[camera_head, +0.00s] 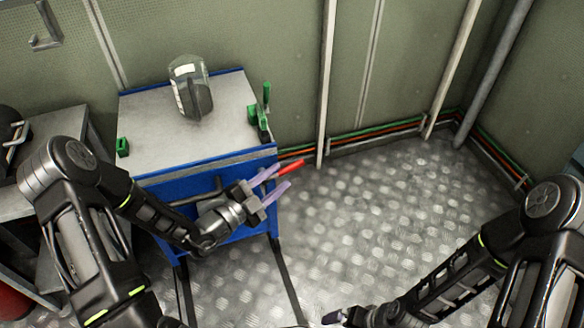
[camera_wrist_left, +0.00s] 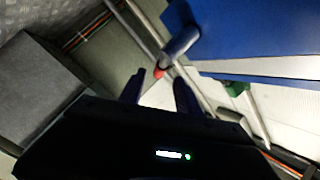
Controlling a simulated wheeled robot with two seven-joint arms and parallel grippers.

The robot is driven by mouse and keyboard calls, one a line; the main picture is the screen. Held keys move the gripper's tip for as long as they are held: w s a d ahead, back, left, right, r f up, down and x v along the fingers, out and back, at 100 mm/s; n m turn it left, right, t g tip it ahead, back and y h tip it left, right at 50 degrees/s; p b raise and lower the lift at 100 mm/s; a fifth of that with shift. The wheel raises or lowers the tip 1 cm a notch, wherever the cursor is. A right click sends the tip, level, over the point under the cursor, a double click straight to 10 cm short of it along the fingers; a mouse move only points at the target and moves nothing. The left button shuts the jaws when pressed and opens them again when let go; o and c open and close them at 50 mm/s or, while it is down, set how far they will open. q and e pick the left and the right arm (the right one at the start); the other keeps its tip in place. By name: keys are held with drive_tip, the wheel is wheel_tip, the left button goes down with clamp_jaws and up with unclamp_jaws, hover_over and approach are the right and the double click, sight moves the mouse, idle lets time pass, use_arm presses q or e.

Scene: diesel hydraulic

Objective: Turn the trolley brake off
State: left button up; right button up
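The trolley (camera_head: 150,148) has a blue frame and a light grey top. A red-tipped lever (camera_head: 291,168), which looks like its brake handle, sticks out past the trolley's front right corner. In the left wrist view the red tip (camera_wrist_left: 159,73) shows on a grey rod just ahead of my fingertips, roughly between them. My left gripper (camera_head: 280,180) is open with its two pale purple fingers apart, close to the red tip; contact cannot be told. My right gripper (camera_head: 336,317) shows only partly at the bottom edge, so its opening cannot be told.
On the trolley top stand a clear-and-grey container (camera_head: 191,90) and green clamp-like parts (camera_head: 259,112). A grey bench (camera_head: 62,128) is at the left. Pipes and cables run along the wall. The metal floor (camera_head: 370,215) right of the trolley is clear.

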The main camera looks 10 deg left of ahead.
sight(288, 171)
use_arm(q)
drive_tip(key=b+x, duration=0.1)
drive_tip(key=x, duration=0.5)
drive_tip(key=shift+c, duration=0.3)
clamp_jaws()
idle(1.0)
